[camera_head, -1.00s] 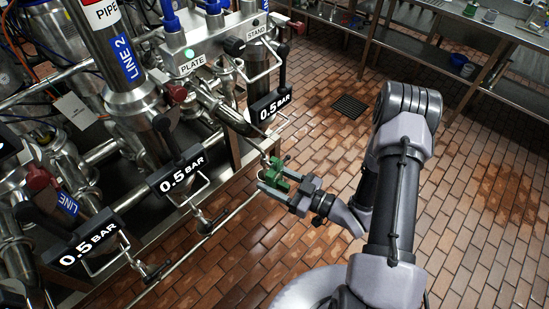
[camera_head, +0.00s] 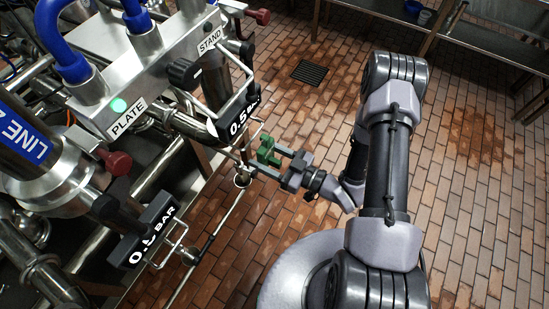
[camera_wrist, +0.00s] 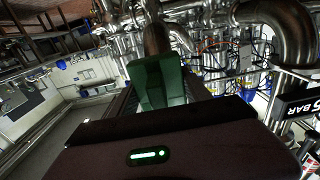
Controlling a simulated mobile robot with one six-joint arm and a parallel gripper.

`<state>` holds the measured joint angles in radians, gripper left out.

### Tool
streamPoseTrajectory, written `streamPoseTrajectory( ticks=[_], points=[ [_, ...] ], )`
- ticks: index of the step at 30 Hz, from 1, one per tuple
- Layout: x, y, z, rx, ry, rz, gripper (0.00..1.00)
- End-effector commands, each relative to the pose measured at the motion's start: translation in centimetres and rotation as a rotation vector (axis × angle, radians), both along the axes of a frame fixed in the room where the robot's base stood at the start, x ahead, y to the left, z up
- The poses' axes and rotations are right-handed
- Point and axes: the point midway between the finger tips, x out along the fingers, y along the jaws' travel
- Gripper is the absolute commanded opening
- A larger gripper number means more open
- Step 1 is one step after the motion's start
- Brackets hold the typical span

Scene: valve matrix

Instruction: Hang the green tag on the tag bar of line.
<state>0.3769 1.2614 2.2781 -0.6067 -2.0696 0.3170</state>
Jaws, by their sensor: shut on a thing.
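My gripper (camera_head: 273,160) is shut on the green tag (camera_head: 266,151) and holds it in the air to the right of the pipework, just below the rightmost 0.5 BAR sign (camera_head: 243,117). In the wrist view the green tag (camera_wrist: 157,82) stands up beyond the dark gripper body, in front of steel pipes. A thin metal rail (camera_head: 221,223) runs low along the front of the pipework, with small clamps on it. Wire brackets (camera_head: 176,243) stick out by the BAR signs. I cannot tell for sure which of these is the tag bar.
A steel box with PLATE and STAND labels (camera_head: 150,72) and a lit green lamp sits above the pipes. A LINE pipe (camera_head: 25,140) stands at the left. The tiled floor (camera_head: 310,120) is open, with a drain grate (camera_head: 310,72). Steel shelving lines the back right.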

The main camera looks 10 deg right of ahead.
Motion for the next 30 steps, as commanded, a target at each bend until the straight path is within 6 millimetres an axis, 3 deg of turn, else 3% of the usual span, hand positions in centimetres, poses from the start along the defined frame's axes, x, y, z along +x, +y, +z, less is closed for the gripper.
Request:
streamPoseTrajectory(
  ticks=[10, 15, 24, 25, 28, 30],
  points=[
    [2.2, 2.9, 0.0, 0.0, -0.002, 0.002, 0.03],
    [2.2, 2.8, -1.2, 0.0, -0.001, 0.0, 0.03],
    [2.2, 2.8, -1.2, 0.0, -0.001, 0.0, 0.03],
    [2.2, 2.8, -1.2, 0.0, -0.001, 0.0, 0.58],
    [2.2, 2.8, -1.2, 0.0, -0.001, 0.0, 0.77],
    [2.2, 2.8, -1.2, 0.0, -0.001, 0.0, 0.81]
  ],
)
